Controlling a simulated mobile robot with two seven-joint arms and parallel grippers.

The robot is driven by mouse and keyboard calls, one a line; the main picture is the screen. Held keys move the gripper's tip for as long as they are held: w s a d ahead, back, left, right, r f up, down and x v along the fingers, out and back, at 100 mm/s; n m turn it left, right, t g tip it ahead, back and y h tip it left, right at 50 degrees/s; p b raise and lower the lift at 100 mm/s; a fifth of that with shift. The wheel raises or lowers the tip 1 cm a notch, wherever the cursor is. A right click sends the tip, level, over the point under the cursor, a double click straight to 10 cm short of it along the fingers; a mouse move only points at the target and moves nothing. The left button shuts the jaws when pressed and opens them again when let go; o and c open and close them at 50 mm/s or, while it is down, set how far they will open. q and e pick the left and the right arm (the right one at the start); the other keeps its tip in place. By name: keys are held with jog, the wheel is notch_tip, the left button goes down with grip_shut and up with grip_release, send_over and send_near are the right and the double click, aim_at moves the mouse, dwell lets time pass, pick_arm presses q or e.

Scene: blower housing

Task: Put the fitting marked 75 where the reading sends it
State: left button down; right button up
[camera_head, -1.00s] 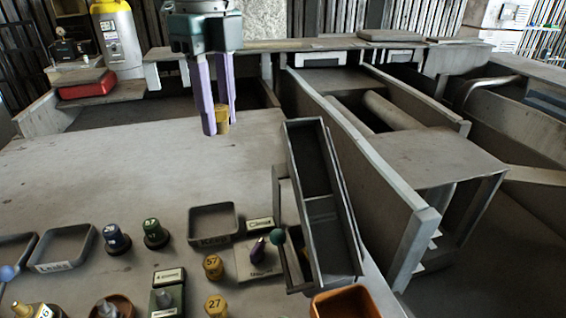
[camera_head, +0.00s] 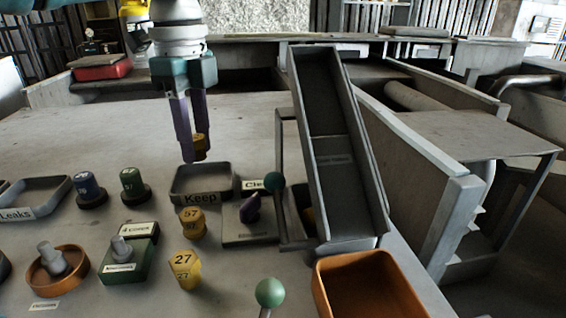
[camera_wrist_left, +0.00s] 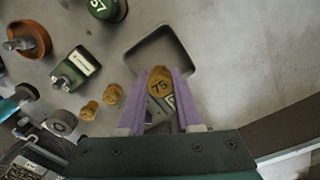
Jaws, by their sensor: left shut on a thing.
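My left gripper (camera_head: 194,152), with purple fingers, points down and is shut on a yellow fitting (camera_head: 200,148). In the wrist view the tray (camera_wrist_left: 186,54) lies just beyond the fitting. A grey tray labelled Leaks (camera_head: 38,208) is at the left. My right gripper is not in view.
Yellow fittings marked 57 (camera_head: 193,223) and 27 (camera_head: 185,268) stand in front of the Keep tray. A blue fitting (camera_head: 89,189) and a green fitting (camera_head: 132,185) stand to its left. A sloped grey chute (camera_head: 335,150) and an orange bin (camera_head: 368,290) are at the right.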

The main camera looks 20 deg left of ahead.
aim_at(199, 158)
pick_arm(q)
notch_tip(199, 158, down, 5)
jog(key=b, duration=0.4)
jog(key=shift+r, duration=0.1)
jog(key=shift+f, duration=0.2)
jog(key=c, duration=0.6)
grip_release()
notch_tip(199, 158, up, 12)
jog(key=shift+r+p, duration=0.2)
jog(key=shift+p, duration=0.65)
jog(key=shift+r, duration=0.1)
